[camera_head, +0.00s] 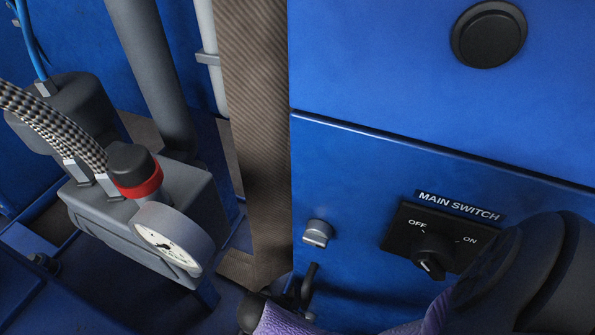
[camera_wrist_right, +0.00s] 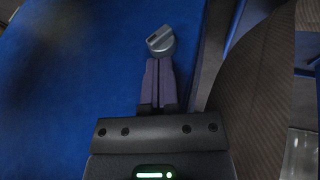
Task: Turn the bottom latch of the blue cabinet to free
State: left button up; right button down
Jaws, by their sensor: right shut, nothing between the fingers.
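The blue cabinet (camera_head: 360,170) fills the right of the head view. A grey latch (camera_head: 318,233) sits near its left edge, below a panel seam. The lower part of that edge is largely hidden behind my right arm, so I cannot clearly make out the bottom latch there. In the right wrist view, a grey latch knob (camera_wrist_right: 160,41) stands just beyond the tips of my right gripper (camera_wrist_right: 158,64), its grip bar slanted. The gripper is shut with nothing between its fingers. I cannot tell whether the tips touch the knob. My left gripper is out of view.
The black main switch (camera_head: 432,250) is on the cabinet face, close to my right arm. A round black button (camera_head: 489,34) is higher up. A pressure gauge (camera_head: 167,240) on a grey block, with braided hoses (camera_head: 55,122), stands at the left. A brown textured post (camera_head: 255,120) borders the cabinet.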

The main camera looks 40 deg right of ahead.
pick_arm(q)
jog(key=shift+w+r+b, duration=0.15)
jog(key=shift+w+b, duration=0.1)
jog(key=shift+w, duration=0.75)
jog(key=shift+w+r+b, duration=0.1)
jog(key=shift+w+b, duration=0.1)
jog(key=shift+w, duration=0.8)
pick_arm(e)
jog(key=shift+x, duration=0.9)
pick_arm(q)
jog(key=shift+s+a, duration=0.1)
